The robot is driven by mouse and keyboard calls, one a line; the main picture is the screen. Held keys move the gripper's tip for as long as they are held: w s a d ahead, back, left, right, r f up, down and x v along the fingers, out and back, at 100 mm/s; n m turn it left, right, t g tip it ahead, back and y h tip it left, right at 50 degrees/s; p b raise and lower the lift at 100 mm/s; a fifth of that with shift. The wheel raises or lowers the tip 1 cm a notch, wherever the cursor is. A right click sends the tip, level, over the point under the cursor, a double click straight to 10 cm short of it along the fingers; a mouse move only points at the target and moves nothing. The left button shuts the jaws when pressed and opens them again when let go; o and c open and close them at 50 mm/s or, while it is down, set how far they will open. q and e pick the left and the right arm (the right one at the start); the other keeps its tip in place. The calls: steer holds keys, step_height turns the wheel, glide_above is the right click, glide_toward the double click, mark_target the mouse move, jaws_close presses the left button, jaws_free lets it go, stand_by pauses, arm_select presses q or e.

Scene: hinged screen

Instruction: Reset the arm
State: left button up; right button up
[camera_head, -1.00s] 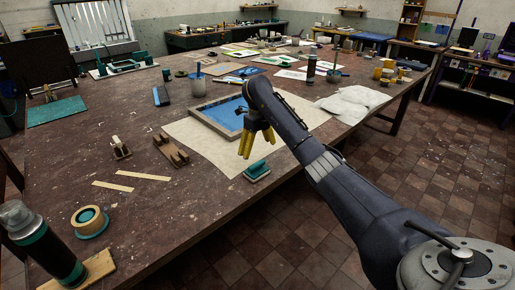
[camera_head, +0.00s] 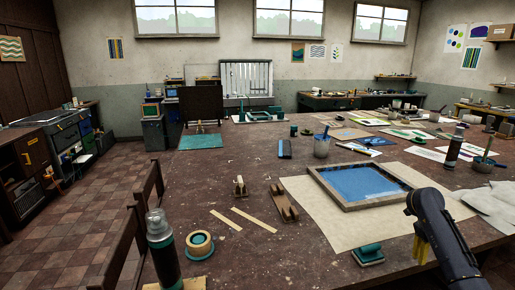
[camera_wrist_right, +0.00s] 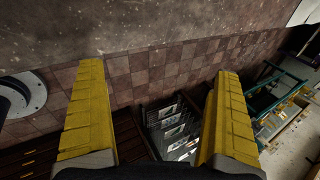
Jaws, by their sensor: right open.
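My right gripper (camera_head: 420,248) is at the lower right of the head view, beside the near right corner of the wooden-framed blue screen (camera_head: 365,182). Its yellow fingers point down. In the right wrist view the two fingers (camera_wrist_right: 155,115) stand wide apart with nothing between them. The screen lies flat on a pale sheet (camera_head: 310,215) on the brown table (camera_head: 240,180). A teal-handled block (camera_head: 368,254) lies left of the right gripper, apart from it. My left gripper is in neither view.
A dark spray bottle (camera_head: 162,250) and a tape roll (camera_head: 200,244) stand at the near left. Wooden strips (camera_head: 253,220) and a wooden clamp (camera_head: 284,204) lie mid-table. Crumpled white cloth (camera_head: 490,200) is at right.

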steer(key=s+d+f+n+h, duration=0.2)
steer(key=s+d+f+h, duration=0.1)
steer(key=s+d+h, duration=0.4)
steer(key=s+d+f+n+h, duration=0.2)
steer(key=s+d+f+h, duration=0.15)
steer(key=d, duration=0.65)
steer(key=s+a+f+n+t+y, duration=0.1)
steer(key=a+f+n+t+y, duration=1)
steer(key=a+f+n, duration=1.35)
steer(key=s+a+f+n+y, duration=0.1)
steer(key=s+a+f+n, duration=0.1)
steer(key=s+a+f, duration=0.7)
steer(key=s+a+f+n+y, duration=0.2)
steer(key=s+a+f, duration=0.4)
steer(key=f, duration=0.6)
steer(key=s+a+f+n+g, duration=0.2)
steer(key=s+a+f+g, duration=0.1)
steer(key=s, duration=0.8)
steer(key=s+a+f+n+g+y, duration=0.1)
steer(key=s+a+f+g, duration=0.2)
steer(key=s+a+f, duration=0.3)
steer(key=s+a+f+n+g+y, duration=0.1)
steer(key=s+a, duration=0.5)
steer(key=s, duration=1)
step_height(320, 180, down, 3)
steer(key=shift+f+n+g, duration=0.15)
steer(key=shift+n+g, duration=0.7)
steer(key=shift+g, duration=0.25)
steer(key=shift+a, duration=0.1)
